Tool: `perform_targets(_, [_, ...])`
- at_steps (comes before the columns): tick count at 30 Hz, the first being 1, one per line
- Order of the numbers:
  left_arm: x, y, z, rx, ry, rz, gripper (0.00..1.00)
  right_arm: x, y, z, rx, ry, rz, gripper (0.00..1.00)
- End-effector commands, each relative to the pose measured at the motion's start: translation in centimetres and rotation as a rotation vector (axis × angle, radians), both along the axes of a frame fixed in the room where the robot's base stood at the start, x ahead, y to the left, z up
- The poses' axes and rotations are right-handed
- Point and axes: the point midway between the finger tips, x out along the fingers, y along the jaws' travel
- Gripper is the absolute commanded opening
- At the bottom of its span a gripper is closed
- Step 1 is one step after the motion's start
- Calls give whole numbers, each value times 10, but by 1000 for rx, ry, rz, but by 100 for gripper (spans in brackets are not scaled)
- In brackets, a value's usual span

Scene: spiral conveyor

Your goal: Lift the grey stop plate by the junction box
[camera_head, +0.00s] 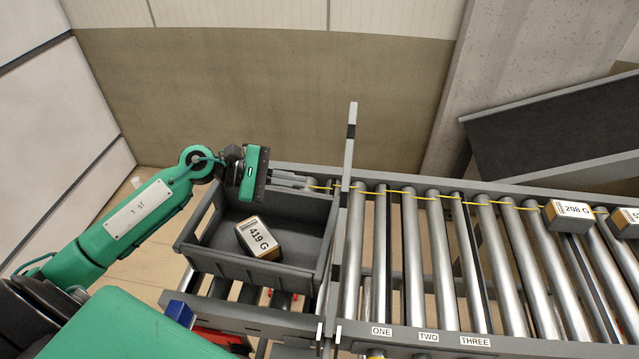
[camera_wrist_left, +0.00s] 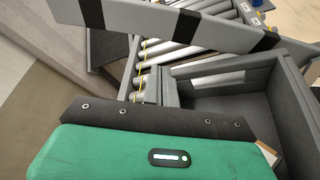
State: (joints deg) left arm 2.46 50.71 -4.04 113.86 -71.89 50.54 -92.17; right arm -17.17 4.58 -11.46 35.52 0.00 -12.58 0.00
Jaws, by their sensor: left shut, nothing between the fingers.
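The grey stop plate (camera_head: 349,160) stands upright across the conveyor, just right of the grey bin, with a black band near its top. In the left wrist view it is a pale grey bar with black bands (camera_wrist_left: 150,22) across the top. My left gripper (camera_head: 304,183) reaches in over the bin's far rim, its fingers pointing right toward the plate. Its fingers (camera_wrist_left: 161,88) are shut and empty, a short gap from the plate in the head view. I cannot identify the junction box with certainty. My right gripper is not in view.
The grey bin (camera_head: 240,273) holds a box labelled 419 G (camera_head: 259,238). Right of the plate, bare rollers (camera_head: 414,250) lead to a box labelled 208 G (camera_head: 569,216) and another at the edge. A yellow line (camera_head: 450,196) crosses the rollers. A blue block (camera_head: 178,313) is at front left.

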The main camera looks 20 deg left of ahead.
Motion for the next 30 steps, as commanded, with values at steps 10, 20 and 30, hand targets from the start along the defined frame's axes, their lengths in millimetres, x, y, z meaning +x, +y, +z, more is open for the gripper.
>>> perform_targets(10, [25, -50, -8, -6, 1, -1, 0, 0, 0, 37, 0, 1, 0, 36])
perform_targets(20, [40, -78, -22, -3, 1, -1, 0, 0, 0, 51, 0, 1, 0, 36])
perform_targets(30, [41, -81, -24, -2, 1, -2, 0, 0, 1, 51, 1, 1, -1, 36])
